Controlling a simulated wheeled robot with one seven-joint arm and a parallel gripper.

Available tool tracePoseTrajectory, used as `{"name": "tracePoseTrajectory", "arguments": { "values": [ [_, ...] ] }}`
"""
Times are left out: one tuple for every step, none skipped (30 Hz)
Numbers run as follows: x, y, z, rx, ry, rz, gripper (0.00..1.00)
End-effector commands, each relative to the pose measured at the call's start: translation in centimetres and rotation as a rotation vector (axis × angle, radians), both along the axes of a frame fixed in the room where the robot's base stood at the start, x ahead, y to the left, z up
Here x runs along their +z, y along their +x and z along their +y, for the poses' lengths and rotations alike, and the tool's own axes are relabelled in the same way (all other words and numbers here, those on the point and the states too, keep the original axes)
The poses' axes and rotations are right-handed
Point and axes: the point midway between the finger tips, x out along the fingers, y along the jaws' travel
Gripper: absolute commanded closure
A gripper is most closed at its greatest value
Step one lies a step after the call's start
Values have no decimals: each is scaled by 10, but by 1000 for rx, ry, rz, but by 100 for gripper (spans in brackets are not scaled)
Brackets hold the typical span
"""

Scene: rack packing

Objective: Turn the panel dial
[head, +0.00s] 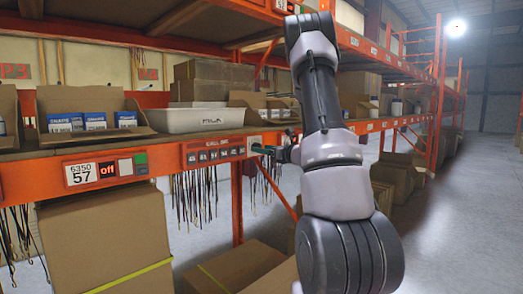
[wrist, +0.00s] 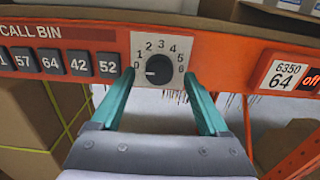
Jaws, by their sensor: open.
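The panel dial (wrist: 158,69) is a round black knob on a pale plate (wrist: 175,45) numbered 0 to 6, fixed to the orange shelf beam. Its white mark points left, near the 0. My gripper (wrist: 161,112) is open, with one teal finger at the lower left of the dial and the other at its lower right. The dial sits between and beyond the fingertips; I cannot tell whether they touch the plate. In the head view my gripper (head: 266,150) reaches the beam beside the plate (head: 255,144), and the dial's face is not clear there.
Left of the dial is a CALL BIN panel (wrist: 55,50) with several dark numbered buttons. Right of it is a 6350 64 label (wrist: 290,76) with a red off display. A white PACK tray (head: 202,118) and open cartons (head: 95,110) stand on the shelf above. Boxes (head: 110,235) stand below.

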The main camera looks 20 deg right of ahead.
Motion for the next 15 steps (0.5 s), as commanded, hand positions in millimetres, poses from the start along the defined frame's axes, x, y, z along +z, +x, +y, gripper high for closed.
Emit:
{"name": "tracePoseTrajectory", "arguments": {
  "values": [
    [0, 5, 2, 2, 0, 1, 22],
    [0, 7, 3, 1, 0, 1, 22],
    [0, 9, 3, 1, 1, 1, 22],
    [0, 10, 4, 0, 1, 1, 22],
    [0, 11, 4, 0, 1, 1, 22],
    [0, 12, 5, 0, 1, 1, 22],
    [0, 12, 5, 0, 1, 1, 22],
    [0, 12, 5, 0, 1, 1, 22],
    [0, 12, 5, 0, 1, 1, 22],
    [0, 12, 5, 0, 1, 1, 22],
    [0, 12, 5, 0, 1, 1, 22],
    [0, 12, 5, 0, 1, 1, 22],
    [0, 12, 5, 0, 1, 1, 22],
    [0, 12, 5, 0, 1, 1, 33],
    [0, 12, 5, 0, 1, 1, 49]
  ]
}}
